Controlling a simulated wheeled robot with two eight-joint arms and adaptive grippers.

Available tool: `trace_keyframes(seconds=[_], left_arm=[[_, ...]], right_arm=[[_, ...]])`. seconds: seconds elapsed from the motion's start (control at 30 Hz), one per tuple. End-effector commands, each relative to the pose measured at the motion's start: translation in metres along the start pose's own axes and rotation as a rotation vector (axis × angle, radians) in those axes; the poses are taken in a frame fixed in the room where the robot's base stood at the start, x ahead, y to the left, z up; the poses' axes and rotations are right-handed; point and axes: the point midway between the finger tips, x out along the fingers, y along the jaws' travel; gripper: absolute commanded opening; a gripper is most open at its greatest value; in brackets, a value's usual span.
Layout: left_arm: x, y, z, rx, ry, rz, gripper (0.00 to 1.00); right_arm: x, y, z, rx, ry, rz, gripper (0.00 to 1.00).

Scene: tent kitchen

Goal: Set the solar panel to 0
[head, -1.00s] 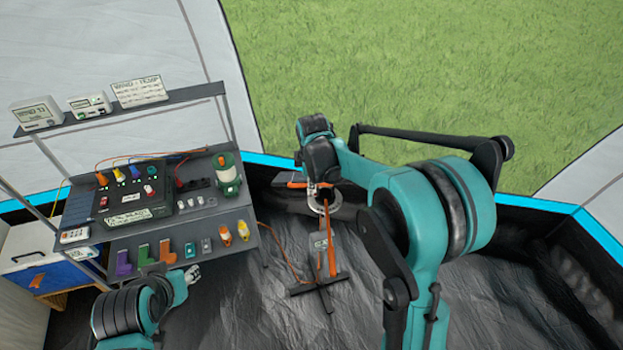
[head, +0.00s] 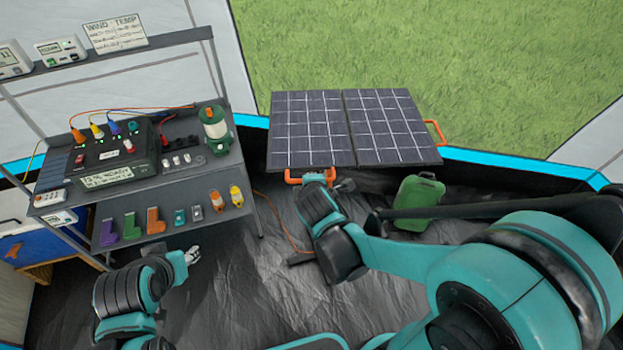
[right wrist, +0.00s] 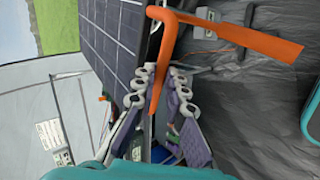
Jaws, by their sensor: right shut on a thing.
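The solar panel (head: 310,125) has two dark gridded halves side by side, its face turned up toward the head camera. It stands by the tent's open edge with orange handles on its near edge and right side. My right gripper (head: 328,184) is at the near orange handle (head: 292,178). In the right wrist view my gripper's fingers (right wrist: 159,88) are closed around the orange handle (right wrist: 225,33), beside the panel (right wrist: 110,35). My arm hides most of the stand below. My left gripper (head: 191,256) is near the shelf's front, away from the panel; its jaw opening is unclear.
A shelf (head: 190,160) at left holds a black power station (head: 110,150), a green lantern (head: 216,128) and several coloured tools. A green canister (head: 418,203) stands right of my right gripper. An orange cable (head: 282,225) runs along the floor.

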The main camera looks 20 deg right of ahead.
Motion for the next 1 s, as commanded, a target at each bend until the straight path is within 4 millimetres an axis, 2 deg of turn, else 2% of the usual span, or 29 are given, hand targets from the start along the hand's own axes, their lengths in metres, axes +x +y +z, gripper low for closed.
trace_keyframes(seconds=[0.03,0.2,0.67,0.7,0.77,1.0], left_arm=[[0.006,0.000,0.004,0.000,0.000,0.000,0.40],[0.012,0.000,0.009,0.000,0.000,0.000,0.40],[0.014,0.000,0.010,0.000,0.000,0.000,0.40],[0.014,0.000,0.010,0.000,0.000,0.000,0.40],[0.014,0.000,0.010,0.000,0.000,0.000,0.40],[0.014,0.000,0.010,0.000,0.000,0.000,0.40]], right_arm=[[0.004,-0.007,0.000,0.002,0.000,-0.003,0.00],[0.008,-0.014,0.000,0.002,0.000,-0.005,0.00],[0.009,-0.019,0.000,0.003,0.002,-0.011,0.00],[0.009,-0.019,0.000,0.003,0.002,-0.011,0.17],[0.009,-0.019,0.000,0.002,0.001,-0.011,0.32],[0.009,-0.017,0.000,0.002,0.000,-0.007,0.32]])
